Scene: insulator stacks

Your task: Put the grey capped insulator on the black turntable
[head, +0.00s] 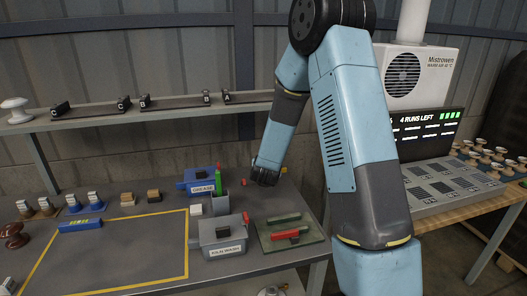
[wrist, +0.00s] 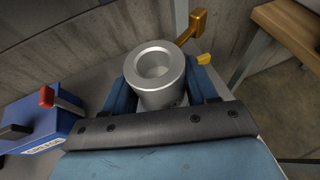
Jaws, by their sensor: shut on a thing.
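My gripper (head: 265,176) is at the back edge of the workbench, right of the blue GREASE box, with its fingers largely hidden in the head view. In the wrist view my gripper (wrist: 163,92) has its blue fingers on either side of a grey metal cylinder (wrist: 160,82) with a round hollow in its top. The fingers are shut on it. Whatever lies below it is hidden, so I cannot tell if it is the grey capped insulator's cap. Small pieces with pale grey tops (head: 72,203) stand at the bench's left. I cannot make out a black turntable.
The blue GREASE box (head: 198,186) also shows in the wrist view (wrist: 50,125). A grey KILN WASH box (head: 221,238) and a green tray (head: 276,236) stand in front. A brass fitting (wrist: 190,27) is just beyond the cylinder. The yellow-outlined area (head: 125,245) is largely clear.

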